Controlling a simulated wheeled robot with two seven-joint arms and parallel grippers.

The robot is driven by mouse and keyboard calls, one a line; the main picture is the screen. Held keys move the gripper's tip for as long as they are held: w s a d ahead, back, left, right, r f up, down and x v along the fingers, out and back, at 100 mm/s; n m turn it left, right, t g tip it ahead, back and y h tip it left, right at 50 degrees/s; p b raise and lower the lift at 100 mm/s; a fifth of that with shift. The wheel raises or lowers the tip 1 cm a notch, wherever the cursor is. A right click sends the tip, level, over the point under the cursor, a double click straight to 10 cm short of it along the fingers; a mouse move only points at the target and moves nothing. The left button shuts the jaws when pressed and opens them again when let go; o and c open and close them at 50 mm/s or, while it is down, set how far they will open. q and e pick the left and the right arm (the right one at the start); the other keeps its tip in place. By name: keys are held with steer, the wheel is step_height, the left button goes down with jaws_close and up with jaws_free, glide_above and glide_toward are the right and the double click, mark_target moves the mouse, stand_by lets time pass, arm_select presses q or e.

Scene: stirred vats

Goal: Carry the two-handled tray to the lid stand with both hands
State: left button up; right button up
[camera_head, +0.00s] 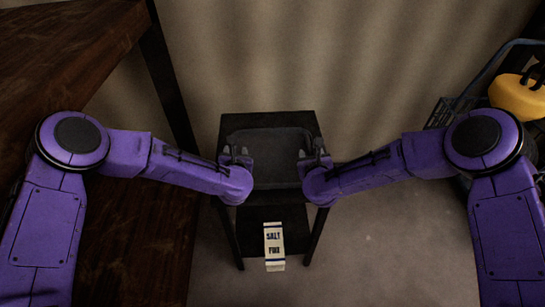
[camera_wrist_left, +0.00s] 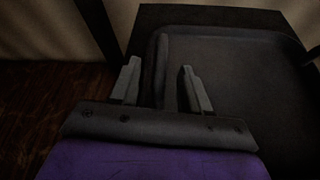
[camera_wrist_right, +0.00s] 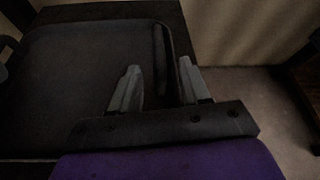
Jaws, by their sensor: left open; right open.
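The dark tray (camera_head: 275,172) sits on top of a small black stand (camera_head: 266,119) in the middle of the head view. My left gripper (camera_head: 236,155) is at the tray's left end; in the left wrist view its open fingers (camera_wrist_left: 158,82) stand on either side of the tray's left edge (camera_wrist_left: 162,62). My right gripper (camera_head: 315,158) is at the right end; in the right wrist view its open fingers (camera_wrist_right: 158,84) stand on either side of the right edge (camera_wrist_right: 160,50). I cannot tell whether any finger touches the tray.
A box marked SALT FINE (camera_head: 274,245) is on the stand's lower shelf (camera_head: 256,221). A dark wooden table (camera_head: 140,235) is at the left. A cart (camera_head: 440,112) with a yellow container (camera_head: 518,97) is at the right. The floor (camera_head: 385,245) right of the stand is clear.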

mark_target(309, 148)
arm_select(q)
steer(key=x, duration=0.5)
arm_select(e)
steer(key=x, duration=0.5)
arm_select(q)
jaws_close()
arm_select(e)
jaws_close()
